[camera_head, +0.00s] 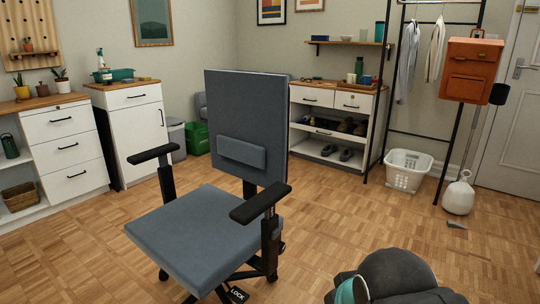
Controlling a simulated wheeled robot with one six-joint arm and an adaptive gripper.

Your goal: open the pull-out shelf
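A white cabinet with a wooden top (331,87) stands against the back wall, right of the chair. Below its two drawers is an open space with a middle shelf (345,136) that bears dark shoes. A small dark handle seems to sit on this shelf's front edge, so it may be the pull-out shelf. It looks pushed in, level with the cabinet front. A lower board (318,154) bears more shoes. The chair's backrest hides the cabinet's left edge. My gripper is not in view.
A grey office chair (195,225) stands in the middle foreground, left of the direct line to the cabinet. A white laundry basket (408,171) and a clothes rack (466,130) stand right of the cabinet. Parquet floor (345,215) is clear between chair and basket.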

